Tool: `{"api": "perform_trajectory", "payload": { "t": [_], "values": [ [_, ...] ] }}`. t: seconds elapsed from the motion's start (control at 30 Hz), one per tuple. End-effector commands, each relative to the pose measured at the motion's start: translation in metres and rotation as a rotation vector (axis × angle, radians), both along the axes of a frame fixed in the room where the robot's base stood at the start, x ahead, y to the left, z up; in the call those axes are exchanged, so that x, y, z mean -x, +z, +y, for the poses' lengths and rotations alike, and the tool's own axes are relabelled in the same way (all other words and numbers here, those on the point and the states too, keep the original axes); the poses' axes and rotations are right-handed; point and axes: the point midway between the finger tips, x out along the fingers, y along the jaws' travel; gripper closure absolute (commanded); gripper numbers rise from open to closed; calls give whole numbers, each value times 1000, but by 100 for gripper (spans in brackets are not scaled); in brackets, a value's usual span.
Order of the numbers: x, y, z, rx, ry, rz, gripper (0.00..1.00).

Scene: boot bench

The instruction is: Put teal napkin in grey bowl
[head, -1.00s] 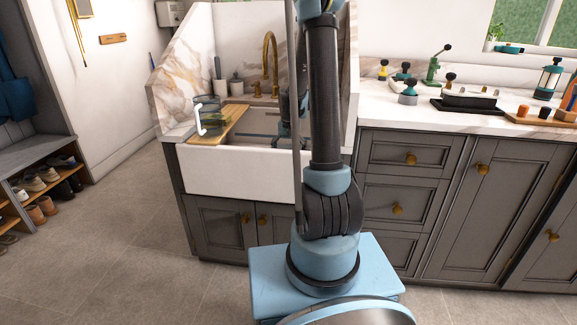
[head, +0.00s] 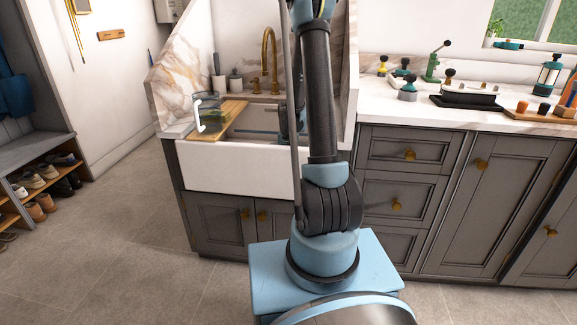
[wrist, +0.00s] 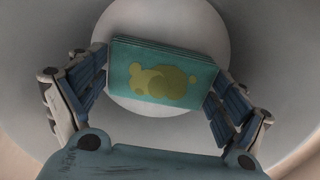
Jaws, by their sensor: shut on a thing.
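The teal napkin (wrist: 165,85), a folded flat block with a yellow-green blotch, is between the two blue fingers of my gripper (wrist: 162,80) in the wrist view. My gripper is shut on it. Behind the napkin, the grey bowl (wrist: 268,60) fills most of the wrist view, with its curved wall all around and a paler round bottom (wrist: 208,22). The napkin appears over the bowl's bottom; I cannot tell whether it touches it. In the head view my arm hides the bowl and napkin, and most of my gripper.
A white sink (head: 225,165) has a wooden board (head: 218,122) across its left side, with a glass jug (head: 207,108) on it. A brass tap (head: 270,55) stands behind. The right counter holds a black tray (head: 465,100), stamp-like tools and a lantern (head: 548,78).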

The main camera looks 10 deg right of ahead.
Motion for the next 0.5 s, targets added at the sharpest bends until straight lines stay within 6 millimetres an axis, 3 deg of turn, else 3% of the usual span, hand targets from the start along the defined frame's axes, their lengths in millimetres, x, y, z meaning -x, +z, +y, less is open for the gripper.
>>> {"api": "perform_trajectory", "payload": {
  "t": [0.1,0.13,0.17,0.5],
  "values": [
    [0,-1,1,0,1,0,29],
    [0,-1,1,0,1,0,4],
    [0,-1,1,0,1,0,0],
    [0,-1,1,0,1,0,0]
  ]
}}
